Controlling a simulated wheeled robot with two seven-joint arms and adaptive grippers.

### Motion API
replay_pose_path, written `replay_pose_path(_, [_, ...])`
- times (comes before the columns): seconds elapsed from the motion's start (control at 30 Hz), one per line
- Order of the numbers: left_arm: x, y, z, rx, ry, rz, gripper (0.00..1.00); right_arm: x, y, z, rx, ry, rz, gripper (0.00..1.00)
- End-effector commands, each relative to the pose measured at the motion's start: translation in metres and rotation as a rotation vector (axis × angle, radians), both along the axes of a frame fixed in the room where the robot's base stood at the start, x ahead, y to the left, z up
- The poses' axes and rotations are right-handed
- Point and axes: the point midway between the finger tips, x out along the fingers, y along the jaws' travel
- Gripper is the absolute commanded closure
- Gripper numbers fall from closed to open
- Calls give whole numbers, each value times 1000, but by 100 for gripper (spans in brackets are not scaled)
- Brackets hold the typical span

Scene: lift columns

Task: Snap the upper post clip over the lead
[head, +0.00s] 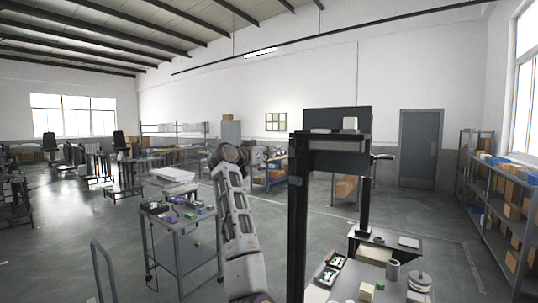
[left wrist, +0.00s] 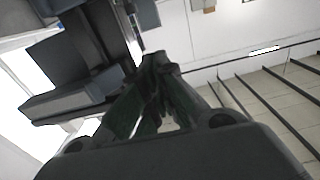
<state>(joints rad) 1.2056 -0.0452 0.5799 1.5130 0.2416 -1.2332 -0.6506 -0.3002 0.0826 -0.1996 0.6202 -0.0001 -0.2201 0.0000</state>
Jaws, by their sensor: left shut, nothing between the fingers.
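A dark upright post (head: 298,220) stands right of centre in the head view, with a dark panel and shelf (head: 335,143) at its top. My left gripper (head: 280,157) is raised beside the upper post, partly lost against the background. In the left wrist view its fingers (left wrist: 160,62) are shut together with nothing between them. The dark post and bracket parts (left wrist: 70,100) fill the left of that view, close to the fingertips; I cannot tell whether they touch. I cannot make out the upper clip or the lead clearly. My right gripper is not in view.
A small white block (head: 350,123) sits on the top shelf. A bench (head: 385,275) with trays and small parts is at lower right. A grey cart (head: 180,245) with small items stands at left. Shelving (head: 505,195) lines the right wall, with open floor before it.

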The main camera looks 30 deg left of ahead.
Motion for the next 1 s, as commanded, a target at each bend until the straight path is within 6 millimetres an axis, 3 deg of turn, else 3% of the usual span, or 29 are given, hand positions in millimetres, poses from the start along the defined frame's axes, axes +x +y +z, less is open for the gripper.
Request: replay_pose_path(1.0, [-29,2,0,1,0,1,100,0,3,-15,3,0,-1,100])
